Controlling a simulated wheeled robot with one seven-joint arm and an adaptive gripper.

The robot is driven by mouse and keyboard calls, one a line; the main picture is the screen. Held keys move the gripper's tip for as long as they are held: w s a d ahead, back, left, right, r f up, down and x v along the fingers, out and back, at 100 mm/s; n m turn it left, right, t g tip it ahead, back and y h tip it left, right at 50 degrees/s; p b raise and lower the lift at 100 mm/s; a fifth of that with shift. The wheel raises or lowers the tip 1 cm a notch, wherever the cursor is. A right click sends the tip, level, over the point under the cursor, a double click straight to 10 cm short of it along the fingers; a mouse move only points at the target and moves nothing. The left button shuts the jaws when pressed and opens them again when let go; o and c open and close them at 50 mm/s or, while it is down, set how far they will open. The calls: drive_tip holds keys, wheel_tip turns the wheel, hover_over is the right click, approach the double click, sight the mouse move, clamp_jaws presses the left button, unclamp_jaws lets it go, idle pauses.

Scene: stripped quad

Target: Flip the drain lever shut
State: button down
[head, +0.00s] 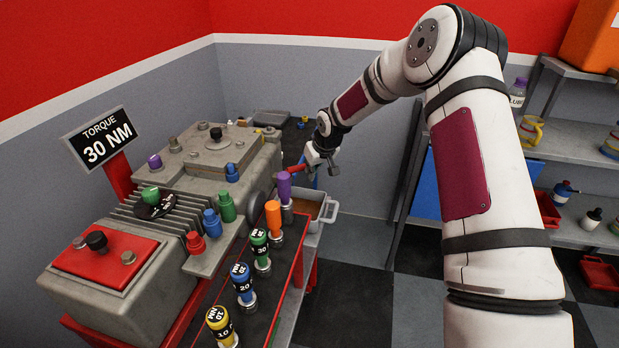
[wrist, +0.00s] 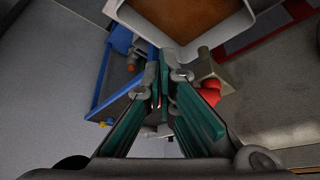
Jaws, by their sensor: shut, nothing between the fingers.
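A red lever (head: 296,171), which looks like the drain lever, sticks out from the right side of the grey engine block (head: 240,150) in the head view. In the wrist view a red rounded part (wrist: 211,90) on a grey-beige fitting (wrist: 212,70) shows just right of my fingers; it seems to be the same lever. My gripper (head: 318,163) is beside the lever's outer end, pointing down. In the wrist view my gripper (wrist: 163,75) has its green-padded fingers together and empty. Whether a finger touches the lever, I cannot tell.
A pan (head: 326,208) with brown contents stands below my gripper; its rim (wrist: 250,18) shows at the wrist view's top. Shelves (head: 575,140) are at right.

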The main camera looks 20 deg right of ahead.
drive_tip(key=w+n+y+b, duration=0.1)
drive_tip(key=n+b, duration=0.1)
drive_tip(key=w+n+g+y+b, duration=0.1)
drive_tip(key=w+n+b, duration=0.1)
drive_tip(key=w+n+y+b, duration=0.1)
drive_tip(key=w+n+b, duration=0.1)
drive_tip(key=n, duration=0.1)
drive_tip(key=shift+d+f, duration=0.15)
drive_tip(key=shift+d, duration=0.15)
drive_tip(key=shift+w+a+g+b, duration=0.3)
drive_tip(key=shift+w+b, duration=0.45)
drive_tip(key=shift+b, duration=0.55)
drive_tip(key=shift+r, duration=0.2)
